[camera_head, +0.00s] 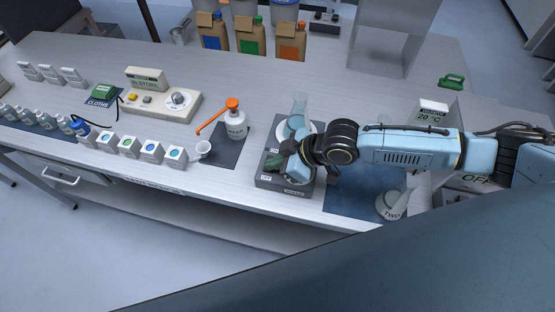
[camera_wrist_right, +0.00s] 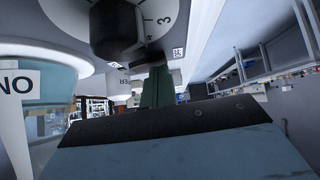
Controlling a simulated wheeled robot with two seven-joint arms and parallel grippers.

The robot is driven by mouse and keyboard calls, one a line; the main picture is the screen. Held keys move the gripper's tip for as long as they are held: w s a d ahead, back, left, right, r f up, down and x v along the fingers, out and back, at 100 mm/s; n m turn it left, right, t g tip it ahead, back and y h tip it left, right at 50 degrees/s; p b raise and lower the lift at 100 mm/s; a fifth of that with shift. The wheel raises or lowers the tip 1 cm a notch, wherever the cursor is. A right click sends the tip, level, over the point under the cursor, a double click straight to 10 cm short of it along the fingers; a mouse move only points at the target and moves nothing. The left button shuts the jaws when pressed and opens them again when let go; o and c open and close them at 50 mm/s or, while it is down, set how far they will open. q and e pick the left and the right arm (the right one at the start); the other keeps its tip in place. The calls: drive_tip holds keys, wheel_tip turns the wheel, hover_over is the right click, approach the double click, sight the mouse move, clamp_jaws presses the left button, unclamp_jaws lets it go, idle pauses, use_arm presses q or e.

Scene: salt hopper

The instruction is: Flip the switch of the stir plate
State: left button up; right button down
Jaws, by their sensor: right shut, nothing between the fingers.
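The stir plate (camera_head: 270,184) is a dark grey box near the front edge of the bench, with a clear flask (camera_head: 299,106) at its back. My right gripper (camera_head: 276,162) is low over the plate and covers part of its top. Its fingers (camera_wrist_right: 157,85) are shut and empty. In the right wrist view they reach to a white face with a black knob (camera_wrist_right: 116,28) and printed numbers. The fingertips are close beside a small dark part below the knob; I cannot tell whether they touch it. The switch cannot be made out clearly. My left gripper is out of view.
A wash bottle with an orange top (camera_head: 236,122) and a small white cup (camera_head: 203,149) stand left of the plate. Bare bench lies behind the plate.

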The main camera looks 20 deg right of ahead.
drive_tip(key=shift+w+d+r, duration=0.2)
drive_tip(key=shift+w+d, duration=0.25)
drive_tip(key=shift+w, duration=0.25)
drive_tip(key=shift+r+p, duration=0.35)
drive_tip(key=shift+r, duration=0.05)
drive_tip(key=r+p, duration=0.2)
drive_tip(key=p, duration=0.1)
drive_tip(key=r+p, duration=0.1)
drive_tip(key=r, duration=0.1)
drive_tip(key=shift+s+a, duration=0.2)
drive_tip(key=shift+s, duration=0.05)
drive_tip(key=s+b+v, duration=0.1)
drive_tip(key=v, duration=0.8)
drive_tip(key=shift+s+d+f, duration=0.1)
drive_tip(key=shift+d, duration=0.05)
